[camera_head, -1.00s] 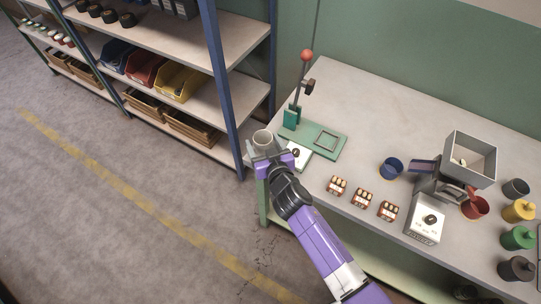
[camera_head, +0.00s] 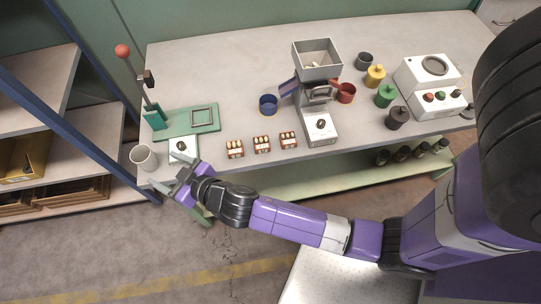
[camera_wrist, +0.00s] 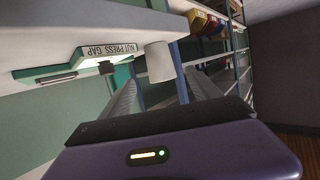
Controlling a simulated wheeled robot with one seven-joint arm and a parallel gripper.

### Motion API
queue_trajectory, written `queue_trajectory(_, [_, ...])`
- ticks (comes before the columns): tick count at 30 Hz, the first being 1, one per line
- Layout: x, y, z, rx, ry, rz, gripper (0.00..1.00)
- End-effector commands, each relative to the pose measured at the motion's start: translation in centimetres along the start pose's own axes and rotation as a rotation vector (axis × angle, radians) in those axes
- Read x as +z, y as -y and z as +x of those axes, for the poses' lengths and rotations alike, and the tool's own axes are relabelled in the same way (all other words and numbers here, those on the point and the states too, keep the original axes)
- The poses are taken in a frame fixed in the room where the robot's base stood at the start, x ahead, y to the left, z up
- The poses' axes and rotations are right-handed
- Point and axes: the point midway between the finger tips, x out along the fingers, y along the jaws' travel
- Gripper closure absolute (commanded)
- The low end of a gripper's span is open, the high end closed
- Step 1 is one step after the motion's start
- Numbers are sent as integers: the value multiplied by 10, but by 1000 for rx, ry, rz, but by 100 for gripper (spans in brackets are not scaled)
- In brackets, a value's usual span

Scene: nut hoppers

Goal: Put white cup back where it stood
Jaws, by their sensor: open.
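The white cup (camera_head: 143,157) stands upright at the left front corner of the workbench, beside the green press base (camera_head: 190,122) and the small white dial box (camera_head: 184,147). My gripper (camera_head: 170,180) is open and empty just in front of the cup, near the bench's front edge. In the wrist view the picture is upside down. The cup (camera_wrist: 159,62) shows there beyond my two spread fingers (camera_wrist: 160,97), roughly in line with the gap between them, apart from them. The label "NUT PRESS GAP" shows beside it.
Several small nut blocks (camera_head: 261,144) line the front edge. A blue cup (camera_head: 268,104), a hopper machine (camera_head: 318,60) and a red cup (camera_head: 345,93) stand mid-bench. A shelf rack post (camera_head: 85,125) is close left of the bench.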

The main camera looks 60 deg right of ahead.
Motion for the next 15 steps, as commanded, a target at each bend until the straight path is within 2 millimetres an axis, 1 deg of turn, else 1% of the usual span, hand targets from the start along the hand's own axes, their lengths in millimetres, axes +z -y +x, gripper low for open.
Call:
queue_trajectory(2, [13,-4,-20,-12,13,-5,28])
queue_trajectory(5, [30,-9,-59,-39,25,-12,28])
queue_trajectory(6, [36,-11,-78,-50,28,-15,28])
queue_trajectory(8, [42,-14,-107,-67,31,-19,28])
queue_trajectory(9, [44,-16,-126,-77,31,-21,28])
queue_trajectory(11, [45,-19,-154,-89,30,-23,28])
queue_trajectory(12, [45,-21,-173,-96,29,-25,28])
queue_trajectory(14, [41,-24,-200,-103,24,-27,28])
queue_trajectory(15, [38,-26,-218,-106,22,-28,28])
